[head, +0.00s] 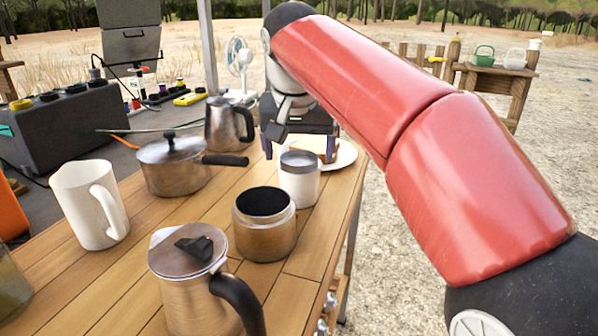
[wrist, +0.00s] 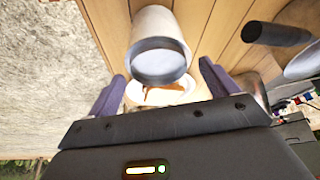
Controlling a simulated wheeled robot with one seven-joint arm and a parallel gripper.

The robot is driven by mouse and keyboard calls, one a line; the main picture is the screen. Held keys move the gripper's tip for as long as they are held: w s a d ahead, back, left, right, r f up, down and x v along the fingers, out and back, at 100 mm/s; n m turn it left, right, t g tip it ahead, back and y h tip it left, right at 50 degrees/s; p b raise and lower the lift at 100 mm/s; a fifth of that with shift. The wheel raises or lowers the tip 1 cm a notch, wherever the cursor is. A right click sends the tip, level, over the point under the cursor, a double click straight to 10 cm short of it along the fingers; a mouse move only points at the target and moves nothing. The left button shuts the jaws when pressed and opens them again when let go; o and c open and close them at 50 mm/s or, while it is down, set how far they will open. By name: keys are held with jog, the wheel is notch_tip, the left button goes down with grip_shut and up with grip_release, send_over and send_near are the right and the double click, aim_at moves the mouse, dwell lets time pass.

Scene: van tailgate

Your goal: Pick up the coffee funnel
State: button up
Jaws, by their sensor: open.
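I cannot pick out the coffee funnel for certain. A white cylinder with a grey band around its top (head: 299,186) stands upright near the table's right edge; whether the grey part is a separate piece I cannot tell. It shows in the wrist view (wrist: 160,28), just ahead of my fingers. A short metal pot base (head: 264,238) with a dark top stands nearer in the head view. My gripper (head: 300,153) is just behind the white cylinder, low over the table. In the wrist view my gripper (wrist: 165,80) is open, with nothing gripped between its fingers.
A plate with bread (head: 345,154) lies behind the cylinder, close to my fingers. A lidded metal jug (head: 193,298), a white mug (head: 88,205), a saucepan (head: 172,172) and a kettle (head: 226,127) stand on the wooden table (head: 100,287). The table's right edge is close.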

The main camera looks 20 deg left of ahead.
jog(key=c, duration=0.9)
